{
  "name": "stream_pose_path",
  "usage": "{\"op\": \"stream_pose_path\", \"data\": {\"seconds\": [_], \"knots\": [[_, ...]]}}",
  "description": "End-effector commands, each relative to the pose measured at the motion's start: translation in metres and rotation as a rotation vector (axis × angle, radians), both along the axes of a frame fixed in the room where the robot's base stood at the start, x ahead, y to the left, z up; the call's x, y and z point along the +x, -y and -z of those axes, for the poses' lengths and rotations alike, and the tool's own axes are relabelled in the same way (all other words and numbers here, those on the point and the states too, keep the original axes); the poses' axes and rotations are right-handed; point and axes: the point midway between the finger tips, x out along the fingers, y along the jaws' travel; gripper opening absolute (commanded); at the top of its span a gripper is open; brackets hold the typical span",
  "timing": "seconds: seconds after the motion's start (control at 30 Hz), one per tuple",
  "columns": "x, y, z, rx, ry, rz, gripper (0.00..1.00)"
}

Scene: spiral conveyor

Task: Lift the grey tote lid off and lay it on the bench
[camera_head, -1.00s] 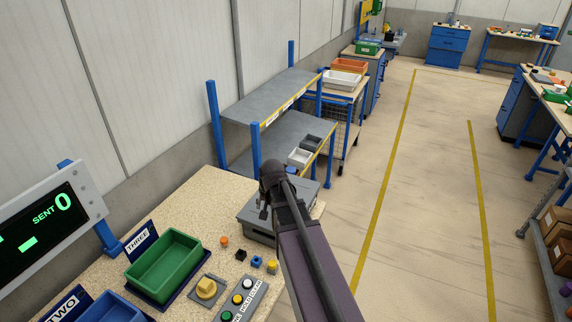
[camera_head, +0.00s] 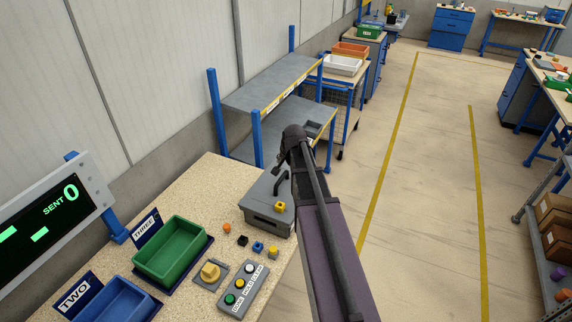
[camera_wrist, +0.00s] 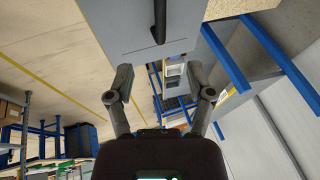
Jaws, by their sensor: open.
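The grey tote (camera_head: 268,222) stands at the far right end of the bench (camera_head: 200,190). Its grey lid (camera_head: 258,190) is on top, with a dark raised handle (camera_head: 281,183). In the wrist view a grey surface that looks like the lid (camera_wrist: 115,22) fills the top, with the dark handle (camera_wrist: 159,22) at top centre. My gripper (camera_wrist: 162,82) is open and empty, its fingers apart from the handle. In the head view my arm's dark end hides most of the gripper and the lid's right side.
A yellow block (camera_head: 280,207) sits on the lid's front part. Small pieces, a button box (camera_head: 242,291), a green bin (camera_head: 172,250) and a blue bin (camera_head: 113,302) are on the bench. A blue-posted shelf (camera_head: 275,85) stands behind the tote. Bare bench lies left of the tote.

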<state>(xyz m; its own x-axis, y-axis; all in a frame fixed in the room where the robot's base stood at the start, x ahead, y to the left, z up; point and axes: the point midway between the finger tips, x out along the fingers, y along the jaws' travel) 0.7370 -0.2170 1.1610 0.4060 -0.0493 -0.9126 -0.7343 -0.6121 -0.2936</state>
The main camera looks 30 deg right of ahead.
Motion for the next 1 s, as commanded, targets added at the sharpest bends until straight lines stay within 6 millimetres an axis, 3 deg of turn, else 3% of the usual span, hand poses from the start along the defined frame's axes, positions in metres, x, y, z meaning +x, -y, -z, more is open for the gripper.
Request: {"op": "stream_pose_path", "data": {"seconds": [1.0], "knots": [[0.03, 0.005, 0.072, 0.0, -0.001, 0.001, 0.69]]}}
